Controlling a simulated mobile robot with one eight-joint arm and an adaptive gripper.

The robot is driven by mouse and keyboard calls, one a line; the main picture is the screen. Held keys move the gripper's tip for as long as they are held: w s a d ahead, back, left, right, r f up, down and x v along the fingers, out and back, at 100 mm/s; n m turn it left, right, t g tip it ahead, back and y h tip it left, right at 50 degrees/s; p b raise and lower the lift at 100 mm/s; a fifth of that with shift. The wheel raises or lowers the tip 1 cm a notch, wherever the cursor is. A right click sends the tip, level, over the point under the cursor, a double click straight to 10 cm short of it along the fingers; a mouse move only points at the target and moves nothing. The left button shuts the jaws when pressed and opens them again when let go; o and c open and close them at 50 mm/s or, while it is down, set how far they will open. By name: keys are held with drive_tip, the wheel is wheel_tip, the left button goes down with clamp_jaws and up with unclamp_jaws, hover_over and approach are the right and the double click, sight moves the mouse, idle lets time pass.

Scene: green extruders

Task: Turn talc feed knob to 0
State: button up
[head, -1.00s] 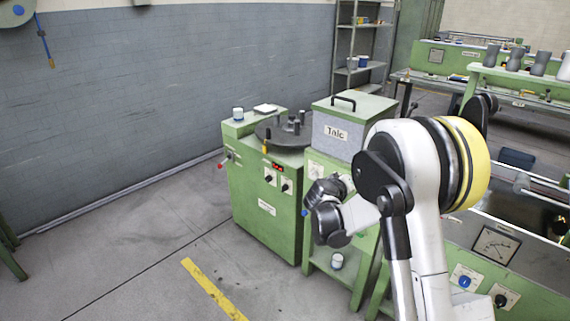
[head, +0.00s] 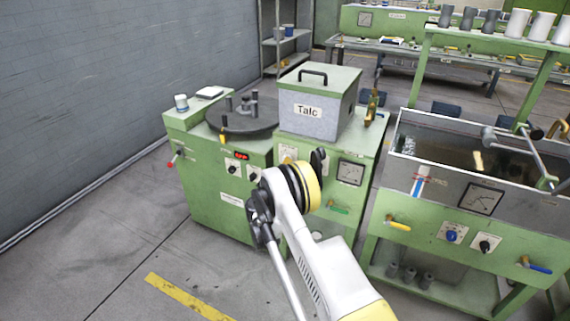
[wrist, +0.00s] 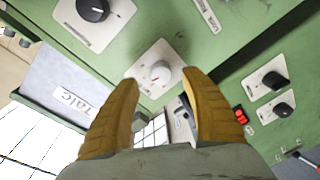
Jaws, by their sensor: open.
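A white round knob (wrist: 161,75) with a small red mark sits on a white plate (wrist: 150,55) on the green talc machine. The scale is too small to read. My gripper (wrist: 167,80) is open in the wrist view, with one yellow-brown finger on each side of the knob and the tips close to it. I cannot tell whether they touch it. The box labelled Talc (head: 318,118) sits on top of the machine; its label shows upside down in the wrist view (wrist: 72,100).
A black knob (wrist: 92,10) sits on another plate beside the white knob. Two black knobs (wrist: 274,80) and a red display (wrist: 241,116) are on the neighbouring green cabinet (head: 205,180). A water trough (head: 465,165) stands to the right. Clear floor (head: 110,230) lies at the left.

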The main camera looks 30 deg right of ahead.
drive_tip(key=b+x, duration=0.1)
drive_tip(key=x, duration=0.3)
drive_tip(key=shift+w+d, duration=0.2)
drive_tip(key=shift+w, duration=0.15)
clamp_jaws()
